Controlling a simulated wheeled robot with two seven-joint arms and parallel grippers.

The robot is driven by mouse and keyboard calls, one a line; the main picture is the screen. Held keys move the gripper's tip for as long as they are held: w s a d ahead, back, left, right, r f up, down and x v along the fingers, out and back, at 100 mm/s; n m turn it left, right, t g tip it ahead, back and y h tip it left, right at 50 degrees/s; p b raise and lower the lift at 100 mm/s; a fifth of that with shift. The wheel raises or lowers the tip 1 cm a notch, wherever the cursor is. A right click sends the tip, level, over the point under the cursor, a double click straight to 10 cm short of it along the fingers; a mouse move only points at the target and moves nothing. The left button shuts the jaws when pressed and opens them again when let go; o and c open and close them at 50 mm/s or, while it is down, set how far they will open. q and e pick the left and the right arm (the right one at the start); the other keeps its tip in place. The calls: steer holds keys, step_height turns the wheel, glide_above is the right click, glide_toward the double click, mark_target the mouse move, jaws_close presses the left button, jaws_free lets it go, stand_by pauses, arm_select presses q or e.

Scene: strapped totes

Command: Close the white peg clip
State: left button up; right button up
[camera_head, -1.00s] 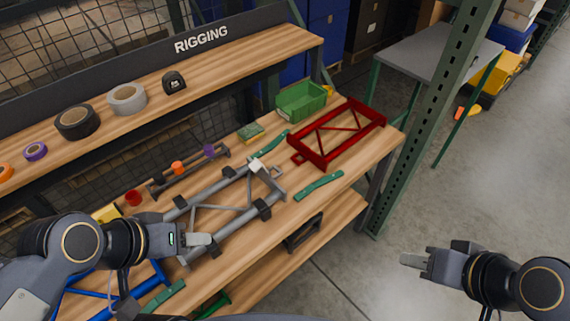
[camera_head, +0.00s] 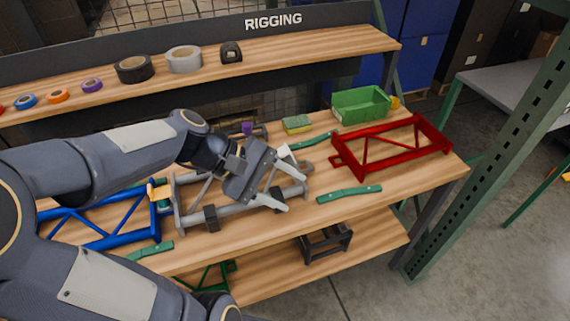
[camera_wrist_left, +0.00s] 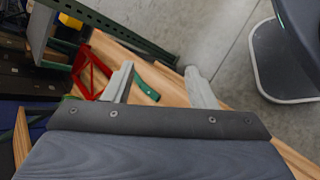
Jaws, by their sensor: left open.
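The grey frame (camera_head: 238,208) lies on the wooden bench, partly covered by my left arm. A small white piece (camera_head: 284,151), seemingly the white peg clip, shows at the frame's far right end, beside my upper finger. The finger hides part of it, so I cannot tell its state or whether they touch. My left gripper (camera_head: 296,187) is open over the frame's right end, with nothing seen between its fingers. In the left wrist view the gripper (camera_wrist_left: 158,70) also shows spread, empty fingers; the clip is not visible there. My right gripper is out of view.
A blue frame (camera_head: 113,232) lies left and a red frame (camera_head: 372,131) right. Green straps (camera_head: 349,193) lie along the bench. A green bin (camera_head: 361,106) and a sponge (camera_head: 297,124) stand behind. Tape rolls (camera_head: 134,69) sit on the upper shelf. A green post (camera_head: 487,160) rises at right.

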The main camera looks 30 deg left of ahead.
arm_select(q)
steer(key=w+a+f+n+t+h+b, duration=0.3)
steer(key=w+a+f+n+t+b, duration=0.2)
steer(key=w+a+f+n+b, duration=0.35)
steer(key=n+t+y+b, duration=0.1)
steer(key=n+t+b, duration=0.1)
steer(key=n+t, duration=0.3)
glide_toward(281, 151)
steer(key=w+d+n, duration=0.1)
steer(key=w, duration=0.1)
steer(key=shift+g, duration=0.4)
steer(key=x, duration=0.7)
steer(key=shift+w+d, duration=0.25)
steer(key=shift+d, duration=0.05)
